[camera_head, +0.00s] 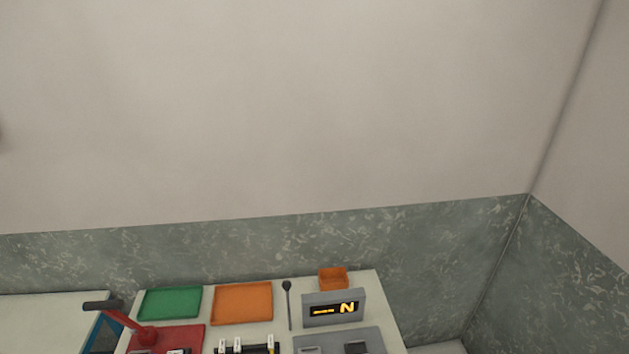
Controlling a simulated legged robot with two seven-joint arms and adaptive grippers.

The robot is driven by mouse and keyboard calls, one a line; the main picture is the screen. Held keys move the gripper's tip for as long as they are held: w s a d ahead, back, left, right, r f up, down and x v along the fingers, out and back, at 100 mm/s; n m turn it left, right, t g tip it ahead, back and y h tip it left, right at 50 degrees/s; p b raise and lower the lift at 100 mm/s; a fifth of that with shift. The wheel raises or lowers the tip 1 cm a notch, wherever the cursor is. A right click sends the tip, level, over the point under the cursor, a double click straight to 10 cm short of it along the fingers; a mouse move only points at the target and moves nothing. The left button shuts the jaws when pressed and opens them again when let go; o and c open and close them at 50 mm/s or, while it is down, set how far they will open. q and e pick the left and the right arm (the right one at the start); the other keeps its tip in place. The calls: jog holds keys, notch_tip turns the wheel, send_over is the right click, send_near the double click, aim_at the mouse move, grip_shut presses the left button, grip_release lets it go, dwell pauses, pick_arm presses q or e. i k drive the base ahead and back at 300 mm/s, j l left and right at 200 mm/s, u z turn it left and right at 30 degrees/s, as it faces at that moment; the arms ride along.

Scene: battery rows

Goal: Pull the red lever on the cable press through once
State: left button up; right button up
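The red lever (124,318) rises from the cable press at the lower left of the head view. It leans up and to the left and ends in a dark cross grip (102,305). Its foot is at a red hub on the red base plate (182,337) of the press. The lower part of the press is cut off by the bottom edge of the picture. Neither of my grippers shows in the view.
Another pale surface (45,318) lies at left.

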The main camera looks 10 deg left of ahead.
aim_at(109, 308)
jog(key=u, duration=1.15)
jog(key=i+j, duration=0.25)
